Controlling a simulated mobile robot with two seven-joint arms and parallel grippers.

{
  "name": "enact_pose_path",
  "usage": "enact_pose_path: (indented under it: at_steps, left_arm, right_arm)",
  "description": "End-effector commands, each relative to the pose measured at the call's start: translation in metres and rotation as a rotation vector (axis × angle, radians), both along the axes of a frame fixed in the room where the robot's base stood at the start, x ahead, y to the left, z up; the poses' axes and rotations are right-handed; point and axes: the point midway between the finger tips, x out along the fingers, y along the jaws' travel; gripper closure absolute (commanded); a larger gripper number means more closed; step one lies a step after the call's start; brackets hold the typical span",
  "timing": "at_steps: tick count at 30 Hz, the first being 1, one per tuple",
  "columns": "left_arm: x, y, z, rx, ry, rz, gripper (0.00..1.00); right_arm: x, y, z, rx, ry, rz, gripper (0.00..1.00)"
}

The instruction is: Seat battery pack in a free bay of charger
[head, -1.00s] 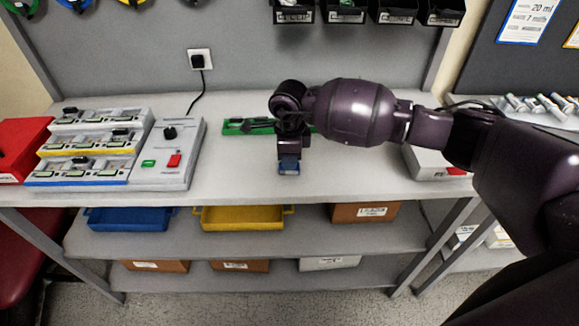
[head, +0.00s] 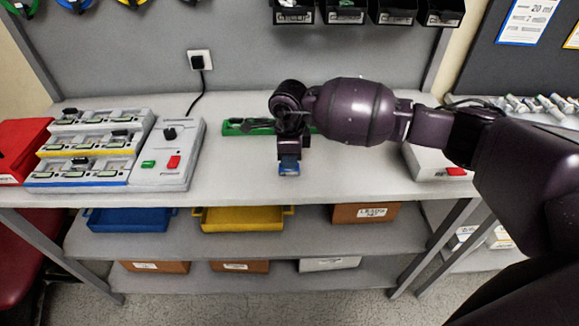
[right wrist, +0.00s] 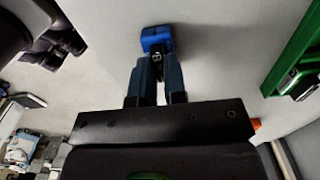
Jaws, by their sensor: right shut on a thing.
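My right gripper (head: 289,160) is shut on a small blue battery pack (head: 289,169) over the front middle of the bench. The pack also shows between the fingertips in the right wrist view (right wrist: 157,39). I cannot tell whether it touches the bench top. The charger (head: 84,181) is a stepped grey rack at the left of the bench, with rows of bays and blue and yellow strips. A few dark pieces sit in its bays; which bays are free is too small to tell. The charger is well to the left of my right gripper. My left gripper is not in view.
A grey control box (head: 176,150) with green and red buttons stands beside the charger, its cable running to a wall socket (head: 200,60). A green tray (head: 233,128) lies behind my gripper. A red box (head: 22,140) stands far left. The bench between control box and gripper is clear.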

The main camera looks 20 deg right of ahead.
Motion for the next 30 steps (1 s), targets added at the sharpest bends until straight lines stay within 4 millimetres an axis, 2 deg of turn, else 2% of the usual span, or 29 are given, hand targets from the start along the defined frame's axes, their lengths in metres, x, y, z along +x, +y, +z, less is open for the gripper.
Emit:
enact_pose_path:
  at_steps: [5,30]
  left_arm:
    - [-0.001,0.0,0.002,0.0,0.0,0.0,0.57]
    - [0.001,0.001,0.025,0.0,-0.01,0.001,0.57]
  right_arm:
    - [0.0,0.0,0.003,0.0,0.0,0.0,1.0]
    - [0.0,0.0,0.043,0.0,-0.001,0.0,1.0]
